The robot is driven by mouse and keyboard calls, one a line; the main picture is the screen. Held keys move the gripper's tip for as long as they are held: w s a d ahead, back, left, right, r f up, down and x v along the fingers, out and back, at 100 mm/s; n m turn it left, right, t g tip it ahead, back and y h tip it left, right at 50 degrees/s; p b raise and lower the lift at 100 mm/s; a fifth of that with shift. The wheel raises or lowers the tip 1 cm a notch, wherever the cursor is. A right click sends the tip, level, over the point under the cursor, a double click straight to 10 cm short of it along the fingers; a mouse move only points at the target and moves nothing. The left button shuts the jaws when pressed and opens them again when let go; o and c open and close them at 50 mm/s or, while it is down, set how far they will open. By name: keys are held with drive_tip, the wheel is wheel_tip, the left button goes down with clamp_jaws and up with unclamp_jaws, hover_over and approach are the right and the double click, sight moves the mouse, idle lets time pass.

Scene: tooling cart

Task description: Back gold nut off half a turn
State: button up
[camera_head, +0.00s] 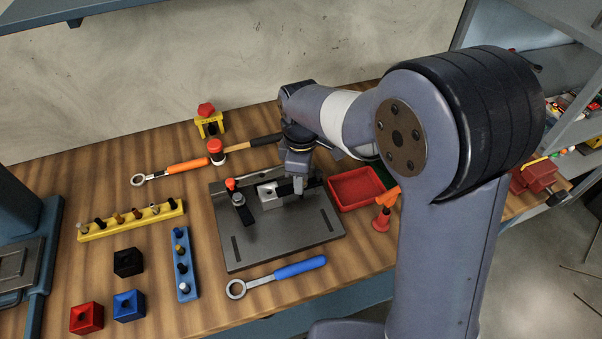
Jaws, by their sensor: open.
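My gripper (298,185) points down over a dark fixture plate (285,243) on the wooden bench. It is close to the right side of a light grey block (268,199), and I cannot tell whether they touch. The jaws are open, though small and partly hidden in this view. A clamp with a red tip (231,184) stands on the plate left of the block. I cannot make out a gold nut at the fixture; it may be hidden by my gripper. A small gold-coloured piece (180,249) sits in the blue rack (191,291).
A blue-handled ring wrench (298,267) lies in front of the plate, an orange-handled one (187,166) behind left. A red tray (357,189) and orange-red tool (382,218) stand right. A yellow rack (95,233) and coloured blocks (128,262) are left.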

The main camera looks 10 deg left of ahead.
wheel_tip(320, 180, up, 11)
drive_tip(key=shift+b, duration=0.35)
drive_tip(key=shift+f, duration=0.1)
wheel_tip(320, 180, down, 10)
drive_tip(key=shift+f+p, duration=0.2)
drive_tip(key=shift+p, duration=0.15)
drive_tip(key=shift+f, duration=0.3)
idle(0.5)
